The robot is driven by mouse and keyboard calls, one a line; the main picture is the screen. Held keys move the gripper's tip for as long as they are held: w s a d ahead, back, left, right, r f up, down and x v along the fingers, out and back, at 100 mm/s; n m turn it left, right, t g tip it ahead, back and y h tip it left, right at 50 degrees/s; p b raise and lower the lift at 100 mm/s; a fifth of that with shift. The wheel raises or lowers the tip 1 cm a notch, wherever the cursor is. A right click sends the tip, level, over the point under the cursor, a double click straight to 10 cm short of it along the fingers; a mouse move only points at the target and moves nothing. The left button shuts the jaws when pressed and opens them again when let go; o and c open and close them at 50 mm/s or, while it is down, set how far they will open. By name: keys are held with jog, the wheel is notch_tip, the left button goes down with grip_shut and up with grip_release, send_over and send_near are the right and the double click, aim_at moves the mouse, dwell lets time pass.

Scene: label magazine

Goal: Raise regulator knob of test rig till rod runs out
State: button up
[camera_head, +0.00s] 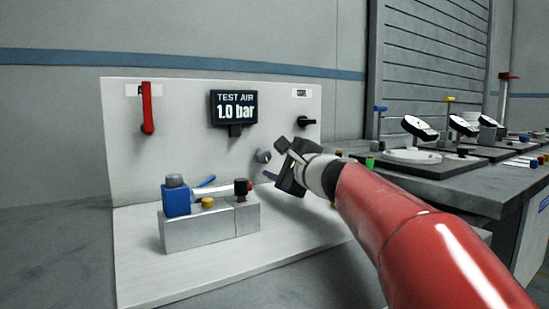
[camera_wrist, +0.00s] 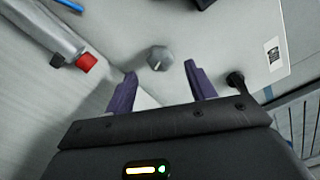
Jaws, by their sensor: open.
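The test rig's upright white panel (camera_head: 180,135) carries a display (camera_head: 234,108) reading "TEST AIR 1.0 bar". A grey regulator knob (camera_head: 263,156) sits low on the panel's right half. In the wrist view the knob (camera_wrist: 159,58) shows a light mark on its face and lies between and just beyond my fingertips. My gripper (camera_head: 273,160) is open and empty, close in front of the knob; its two purple fingers (camera_wrist: 160,73) show no contact with it. I cannot make out a rod extending.
A blue block (camera_head: 176,198) and a black-capped post (camera_head: 241,188) stand on the metal block (camera_head: 185,232). A cluttered grey bench (camera_head: 480,190) is at right.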

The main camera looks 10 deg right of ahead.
aim_at(265, 157)
jog(key=x, duration=0.5)
jog(key=shift+w+p, duration=0.15)
jog(key=shift+p, duration=0.15)
